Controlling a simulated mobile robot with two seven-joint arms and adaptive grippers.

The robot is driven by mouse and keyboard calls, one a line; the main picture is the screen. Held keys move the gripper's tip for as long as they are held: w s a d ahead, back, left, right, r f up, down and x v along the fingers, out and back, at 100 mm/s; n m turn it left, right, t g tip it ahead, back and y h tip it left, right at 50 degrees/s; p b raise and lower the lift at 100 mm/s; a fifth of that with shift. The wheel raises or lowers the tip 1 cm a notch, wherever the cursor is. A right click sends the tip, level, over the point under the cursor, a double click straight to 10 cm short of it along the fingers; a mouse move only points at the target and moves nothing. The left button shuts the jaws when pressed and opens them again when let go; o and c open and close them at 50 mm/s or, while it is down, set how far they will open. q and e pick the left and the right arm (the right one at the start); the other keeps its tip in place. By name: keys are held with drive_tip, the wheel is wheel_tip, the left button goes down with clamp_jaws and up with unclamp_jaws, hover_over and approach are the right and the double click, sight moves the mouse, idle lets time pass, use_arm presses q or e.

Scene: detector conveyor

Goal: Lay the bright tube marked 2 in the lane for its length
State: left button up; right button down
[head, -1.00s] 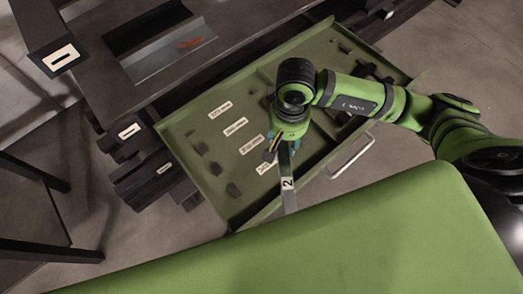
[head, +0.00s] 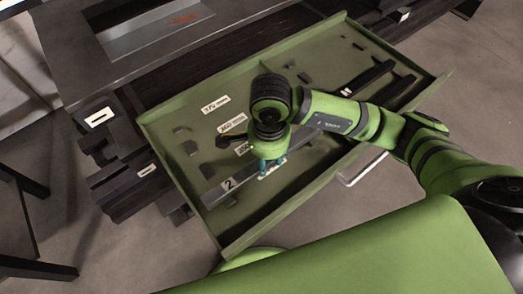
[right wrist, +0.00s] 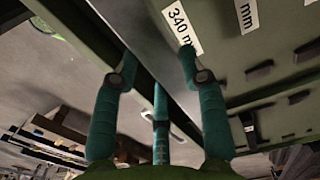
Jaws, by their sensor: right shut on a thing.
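The bright tube marked 2 (head: 228,185) is grey with a white label near its left end. It lies slantwise across the open green drawer (head: 155,135), roughly along the drawer's long direction. My right gripper (head: 272,166) is shut on the tube; its teal fingers also show around the tube in the right wrist view (right wrist: 158,85). Whether the tube touches the drawer floor cannot be told. White length labels mark the lanes; a 340 mm label (right wrist: 181,26) is beside the tube in the right wrist view. My left gripper is not in view.
Dark bars (head: 370,77) lie in the drawer's right part. Small dark blocks (head: 190,147) stand on its floor at the left. A dark bench (head: 75,50) with a recessed tray is behind. A green surface (head: 370,245) fills the front.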

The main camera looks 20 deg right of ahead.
drive_tip(key=w+f, duration=0.1)
drive_tip(key=w, duration=0.1)
drive_tip(key=w+f, duration=0.1)
drive_tip(key=w, duration=0.1)
drive_tip(key=w+f, duration=0.1)
drive_tip(key=w, duration=0.1)
drive_tip(key=shift+w+d+f, duration=0.25)
drive_tip(key=shift+d+f, duration=0.15)
drive_tip(key=shift+w+d+f, duration=0.1)
drive_tip(key=shift+w+f, duration=0.2)
drive_tip(key=shift+w, duration=0.2)
drive_tip(key=shift+f, duration=2)
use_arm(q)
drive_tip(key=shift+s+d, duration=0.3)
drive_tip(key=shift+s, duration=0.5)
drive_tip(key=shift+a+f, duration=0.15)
use_arm(e)
drive_tip(key=shift+f, duration=0.1)
drive_tip(key=c, duration=0.7)
unclamp_jaws()
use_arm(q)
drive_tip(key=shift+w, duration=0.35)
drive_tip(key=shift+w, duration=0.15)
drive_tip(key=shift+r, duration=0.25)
